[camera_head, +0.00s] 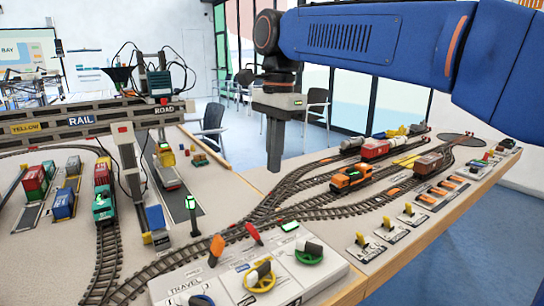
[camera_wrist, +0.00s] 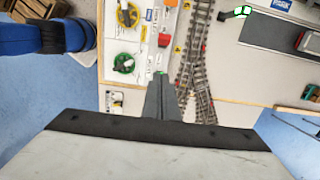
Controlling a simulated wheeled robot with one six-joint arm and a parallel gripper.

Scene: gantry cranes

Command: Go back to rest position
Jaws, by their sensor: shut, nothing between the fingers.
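My gripper (camera_head: 275,150) hangs from the blue arm, pointing down above the layout table in the head view. Its dark fingers are together with nothing between them. In the wrist view my gripper (camera_wrist: 160,82) also shows closed, above the table's edge near the track and the control panel. It appears clear of the table and of the things on it.
The control panel (camera_head: 215,280) has levers and green and yellow handwheels. An orange locomotive (camera_head: 350,177) stands on the right-hand tracks. The gantry crane beam (camera_head: 80,122) spans the left side, near a teal locomotive (camera_head: 104,205). Chairs (camera_head: 212,125) stand behind the table.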

